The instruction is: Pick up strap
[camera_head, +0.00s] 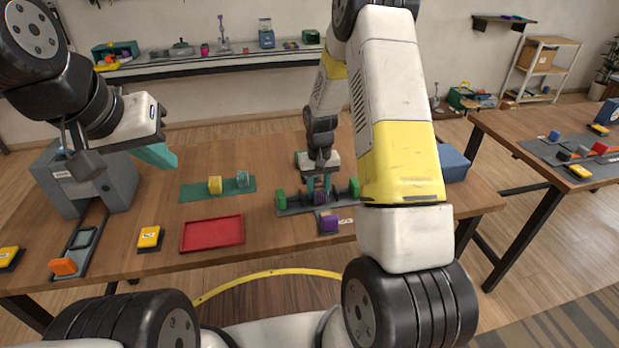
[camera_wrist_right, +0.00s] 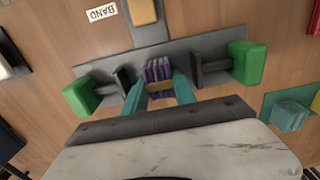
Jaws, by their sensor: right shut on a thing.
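A purple striped piece (camera_wrist_right: 157,69), which looks like the strap, stands between my right gripper's teal fingers (camera_wrist_right: 159,89), with a tan strip (camera_wrist_right: 158,87) across it. My right gripper (camera_head: 320,186) is shut on it, low over the grey fixture (camera_head: 292,208). In the head view a little of the purple piece (camera_head: 320,198) shows below the fingers. It sits between the fixture's two green-ended clamps (camera_wrist_right: 80,97) and (camera_wrist_right: 246,64). I cannot tell whether it is clear of the fixture. My left gripper (camera_head: 158,155) hangs over the table's left part; whether its teal fingers are apart is unclear.
A red tray (camera_head: 212,233), a green mat (camera_head: 200,192) with small blocks, a yellow block (camera_head: 149,237) and a grey machine (camera_head: 105,185) stand to the left. A blue box (camera_head: 453,163) is at the right.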

